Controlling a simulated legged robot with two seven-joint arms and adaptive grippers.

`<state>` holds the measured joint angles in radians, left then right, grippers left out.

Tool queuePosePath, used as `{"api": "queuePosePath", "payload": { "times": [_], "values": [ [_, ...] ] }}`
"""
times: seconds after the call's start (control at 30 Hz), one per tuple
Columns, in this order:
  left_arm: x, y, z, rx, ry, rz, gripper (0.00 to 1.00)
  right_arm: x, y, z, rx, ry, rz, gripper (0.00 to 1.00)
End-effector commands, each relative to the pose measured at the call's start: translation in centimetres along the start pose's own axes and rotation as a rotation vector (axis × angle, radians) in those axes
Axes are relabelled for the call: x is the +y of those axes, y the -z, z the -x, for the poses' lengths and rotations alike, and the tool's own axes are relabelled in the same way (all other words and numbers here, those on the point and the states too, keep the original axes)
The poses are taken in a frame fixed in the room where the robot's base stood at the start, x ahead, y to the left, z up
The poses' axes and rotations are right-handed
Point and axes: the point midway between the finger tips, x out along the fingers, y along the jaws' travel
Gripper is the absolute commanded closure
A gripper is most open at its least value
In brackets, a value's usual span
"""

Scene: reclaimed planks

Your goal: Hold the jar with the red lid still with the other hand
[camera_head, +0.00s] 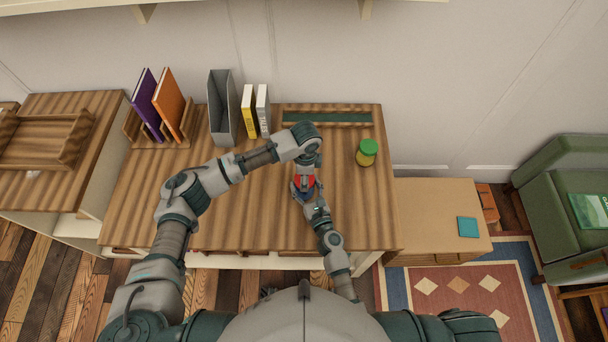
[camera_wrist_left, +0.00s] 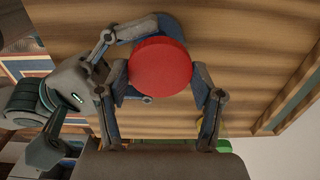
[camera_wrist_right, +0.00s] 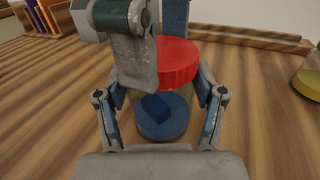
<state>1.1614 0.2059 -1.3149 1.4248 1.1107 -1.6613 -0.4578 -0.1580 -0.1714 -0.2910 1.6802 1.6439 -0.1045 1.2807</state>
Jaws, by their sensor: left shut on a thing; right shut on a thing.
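The jar with the red lid stands upright on the striped wooden desk; its red lid (camera_head: 305,181) shows between my two hands. My left gripper (camera_wrist_left: 161,82) comes from above and is shut on the red lid (camera_wrist_left: 160,66). My right gripper (camera_wrist_right: 158,112) comes from the front and is shut around the jar's body, below the lid (camera_wrist_right: 178,62). In the right wrist view the clear jar has something blue (camera_wrist_right: 160,118) at its bottom. In the head view the grippers hide most of the jar.
A jar with a green lid (camera_head: 367,150) stands to the right. A shallow wooden tray (camera_head: 327,117) lies behind. A grey file holder (camera_head: 222,105), yellow and white books (camera_head: 249,110), and a book rack (camera_head: 158,133) stand at the back left. The desk's front right is clear.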

Motion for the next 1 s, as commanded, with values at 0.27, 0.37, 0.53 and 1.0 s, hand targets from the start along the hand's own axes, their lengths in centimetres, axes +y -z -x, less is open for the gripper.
{"api": "queuePosePath", "payload": {
  "times": [0.27, 0.37, 0.53, 1.0],
  "values": [
    [0.01, 0.02, -0.58, 0.001, 0.0, -0.001, 0.47, -0.17, 0.32, 0.1, 0.006, 0.004, 0.001, 0.94],
    [0.01, 0.04, -0.76, 0.001, 0.0, -0.002, 0.47, -0.17, 0.33, 0.1, 0.006, 0.004, 0.001, 0.94],
    [0.01, 0.07, -1.09, 0.001, -0.001, -0.004, 0.47, -0.17, 0.33, 0.1, 0.006, 0.004, 0.001, 0.94],
    [-0.02, 0.06, -0.94, 0.001, 0.0, -0.003, 0.08, -0.17, 0.35, 0.09, 0.007, 0.004, 0.001, 1.0]
  ]
}}
